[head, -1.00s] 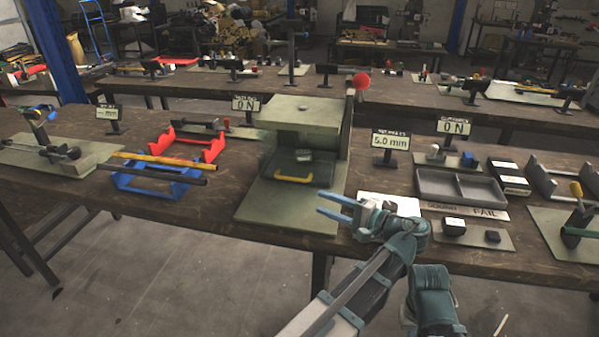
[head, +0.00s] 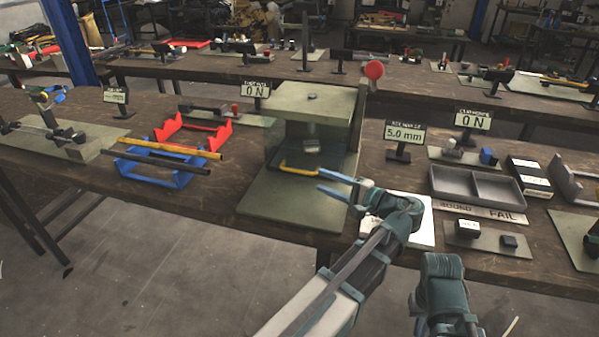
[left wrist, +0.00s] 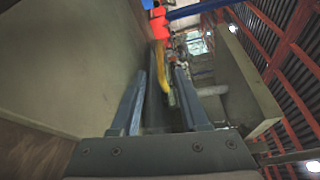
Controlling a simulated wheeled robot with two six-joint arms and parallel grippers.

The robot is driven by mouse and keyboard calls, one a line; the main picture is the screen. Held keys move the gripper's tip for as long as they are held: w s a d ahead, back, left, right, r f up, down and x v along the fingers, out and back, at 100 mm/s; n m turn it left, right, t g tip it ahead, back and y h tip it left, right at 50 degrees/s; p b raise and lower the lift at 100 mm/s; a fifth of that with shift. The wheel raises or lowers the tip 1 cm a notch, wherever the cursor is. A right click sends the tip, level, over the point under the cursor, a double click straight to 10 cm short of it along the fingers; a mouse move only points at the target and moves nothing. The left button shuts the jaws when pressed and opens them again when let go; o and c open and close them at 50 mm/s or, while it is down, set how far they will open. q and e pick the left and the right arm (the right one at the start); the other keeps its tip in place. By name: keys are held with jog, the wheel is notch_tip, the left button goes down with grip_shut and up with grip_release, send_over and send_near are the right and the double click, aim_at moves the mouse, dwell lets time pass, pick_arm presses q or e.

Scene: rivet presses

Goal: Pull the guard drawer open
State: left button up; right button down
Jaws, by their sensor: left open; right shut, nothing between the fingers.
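The press station stands on the table in the head view, with a pale top plate (head: 313,98) over a base plate (head: 285,207). Its guard drawer, a see-through dark box, sits under the top. A yellow bar handle (head: 297,170) is on its front. My left gripper (head: 320,181) is open, its blue fingers pointing left, tips at the handle's right end. In the left wrist view the yellow handle (left wrist: 162,70) shows in the gap between the two open fingers (left wrist: 162,88); I cannot tell if they touch it. My right gripper's fingers are not visible.
A red ball knob (head: 373,70) rises on the press's right side. A white card (head: 420,232) lies under my left wrist. A grey divided tray (head: 478,186) is right, and a blue rack (head: 160,165) with yellow and black bars is left.

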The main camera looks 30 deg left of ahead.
aim_at(304, 173)
pick_arm(q)
jog(key=a, duration=0.3)
jog(key=w+a, duration=0.1)
jog(key=a, duration=0.5)
jog(key=shift+w+a+f+b, duration=0.1)
jog(key=shift+w+f+b, duration=0.05)
jog(key=shift+f+b, duration=0.2)
grip_shut()
dwell(0.9)
